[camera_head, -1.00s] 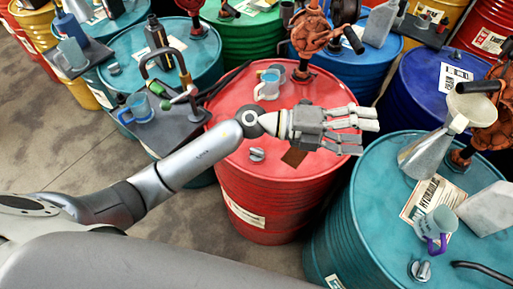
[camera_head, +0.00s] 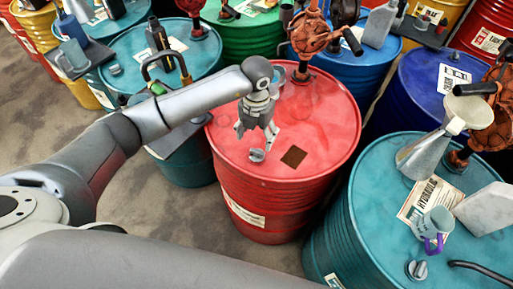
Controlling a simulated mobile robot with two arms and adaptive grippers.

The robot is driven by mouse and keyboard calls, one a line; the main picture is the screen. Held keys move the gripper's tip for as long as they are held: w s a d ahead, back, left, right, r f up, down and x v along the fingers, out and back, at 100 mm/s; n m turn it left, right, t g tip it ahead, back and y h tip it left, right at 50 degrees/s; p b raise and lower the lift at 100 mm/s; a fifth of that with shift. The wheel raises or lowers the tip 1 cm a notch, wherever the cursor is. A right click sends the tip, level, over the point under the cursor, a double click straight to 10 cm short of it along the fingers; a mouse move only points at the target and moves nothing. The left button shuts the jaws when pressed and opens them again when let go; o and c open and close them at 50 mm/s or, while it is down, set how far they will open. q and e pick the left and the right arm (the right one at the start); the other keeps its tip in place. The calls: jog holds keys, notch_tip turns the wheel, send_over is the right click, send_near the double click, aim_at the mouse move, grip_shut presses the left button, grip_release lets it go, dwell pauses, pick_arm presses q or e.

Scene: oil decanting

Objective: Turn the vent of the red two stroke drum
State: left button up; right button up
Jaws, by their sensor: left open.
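The red drum (camera_head: 320,130) stands upright in the middle of the head view. Its vent (camera_head: 257,156) is a small grey knob on the drum top, near the front left edge. My left gripper (camera_head: 255,140) points down just above the vent, with its fingers spread apart. I cannot tell whether a finger touches the vent. The gripper and arm hide the drum top behind them, where a clear measuring cup stood before. My right gripper is not in view.
An orange hand pump (camera_head: 310,35) rises from the back of the red drum. More drums stand close behind.

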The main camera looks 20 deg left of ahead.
aim_at(256, 150)
pick_arm(q)
notch_tip(256, 150, down, 8)
jog(key=shift+f+p, duration=0.1)
jog(key=shift+p, duration=0.95)
jog(key=c, duration=1)
jog(key=shift+f+m+b, duration=0.15)
jog(key=shift+m+b, duration=0.45)
jog(key=shift+b, duration=0.3)
jog(key=m+b, duration=0.4)
jog(key=b, duration=0.2)
jog(key=m+b, duration=0.5)
jog(key=b, duration=0.1)
jog(key=m+b, duration=0.5)
jog(key=b, duration=0.1)
jog(key=shift+w+a, duration=0.15)
jog(key=shift+w, duration=0.15)
jog(key=m+b, duration=0.2)
jog(key=shift+m+b, duration=0.3)
jog(key=shift+b, duration=0.1)
jog(key=shift+r, duration=0.2)
